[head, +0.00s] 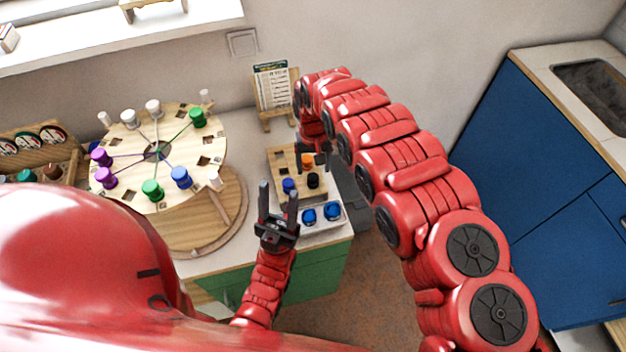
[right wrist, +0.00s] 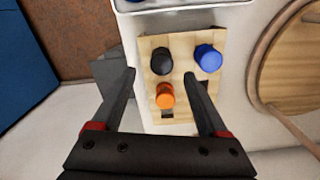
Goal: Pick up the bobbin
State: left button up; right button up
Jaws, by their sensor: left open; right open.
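A small square wooden board (head: 283,155) holds an orange bobbin (head: 307,161), a black bobbin (head: 313,181) and a blue bobbin (head: 288,185). My right gripper (head: 314,158) is open above this board. In the right wrist view the orange bobbin (right wrist: 165,96) appears between its fingers (right wrist: 160,76). The black bobbin (right wrist: 161,60) is just beyond the fingertips, and the blue bobbin (right wrist: 208,57) is right of the right fingertip. My left gripper (head: 278,193) is open and empty, fingers up, left of the white tray. Two more blue bobbins (head: 309,215) are at this tray.
A round board (head: 130,195) with several coloured and white bobbins and threads stands at the left on a wooden turntable (head: 205,235). The white tray (head: 322,230) lies at the counter's front edge. A card on a stand (head: 272,90) is behind the small board.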

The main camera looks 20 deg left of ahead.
aim_at(313, 177)
jog(key=shift+s+f+p, duration=0.15)
jog(key=shift+f+p, duration=0.1)
jog(key=shift+p, duration=0.1)
jog(key=f, duration=0.1)
jog(key=f+p, duration=0.1)
jog(key=f, duration=0.1)
jog(key=shift+s+f, duration=0.1)
jog(key=shift+s, duration=0.15)
jog(key=shift+f, duration=0.55)
jog(key=shift+w+f, duration=0.1)
jog(key=shift+w, duration=0.05)
jog(key=shift+c, duration=0.2)
grip_shut()
